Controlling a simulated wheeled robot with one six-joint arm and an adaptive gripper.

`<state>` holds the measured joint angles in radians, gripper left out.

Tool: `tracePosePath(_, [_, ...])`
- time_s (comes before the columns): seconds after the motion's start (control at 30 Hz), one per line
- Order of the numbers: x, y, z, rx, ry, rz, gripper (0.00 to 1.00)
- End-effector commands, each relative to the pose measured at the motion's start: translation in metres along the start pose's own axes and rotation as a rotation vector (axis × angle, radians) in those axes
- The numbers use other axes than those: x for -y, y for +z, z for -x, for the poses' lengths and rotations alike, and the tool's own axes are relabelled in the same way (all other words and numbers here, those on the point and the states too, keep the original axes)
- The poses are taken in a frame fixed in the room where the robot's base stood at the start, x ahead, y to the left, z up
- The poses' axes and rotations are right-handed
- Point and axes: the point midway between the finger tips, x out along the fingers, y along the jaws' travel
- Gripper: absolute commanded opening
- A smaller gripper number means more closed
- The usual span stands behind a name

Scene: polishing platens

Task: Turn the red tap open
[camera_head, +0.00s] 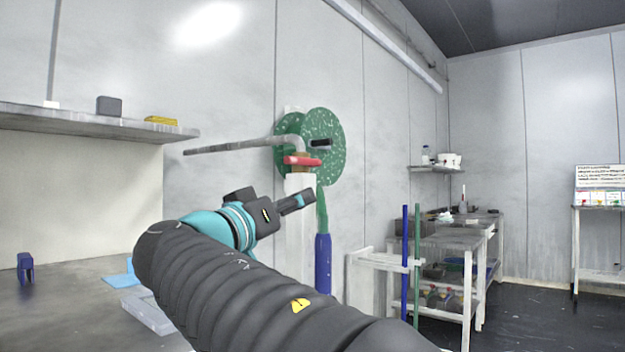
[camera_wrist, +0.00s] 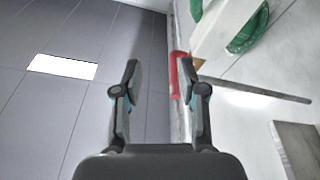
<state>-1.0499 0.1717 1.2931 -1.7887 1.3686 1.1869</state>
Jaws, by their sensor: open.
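The red tap handle (camera_head: 301,161) is a short bar on top of a brass fitting at the upper end of a white post (camera_head: 300,225). A grey spout (camera_head: 235,146) runs from the tap to the left. My gripper (camera_head: 303,198) is open and empty, a little below the handle in the head view. In the wrist view the red handle (camera_wrist: 174,75) shows beside and partly behind the right finger of my gripper (camera_wrist: 160,64). The left finger is apart from it. I cannot tell whether the right finger touches the handle.
A green speckled disc (camera_head: 328,145) is on the wall behind the tap, with a green and blue hose (camera_head: 323,260) below. A shelf (camera_head: 90,122) juts out at left above a grey worktop (camera_head: 60,310). A white rack (camera_head: 380,260) stands to the right.

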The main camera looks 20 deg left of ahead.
Motion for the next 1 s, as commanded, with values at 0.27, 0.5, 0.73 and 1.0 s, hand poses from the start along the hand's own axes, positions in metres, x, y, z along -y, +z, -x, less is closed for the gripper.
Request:
tracePosePath(0.27, [0.027,-0.046,0.04,-0.153,0.015,-0.123,0.41])
tracePosePath(0.5, [0.025,-0.052,0.008,-0.153,0.017,-0.123,0.41])
tracePosePath(0.73, [0.023,-0.059,-0.035,-0.153,0.018,-0.122,0.41])
tracePosePath(1.0, [0.023,-0.065,-0.077,-0.153,0.015,-0.122,0.41])
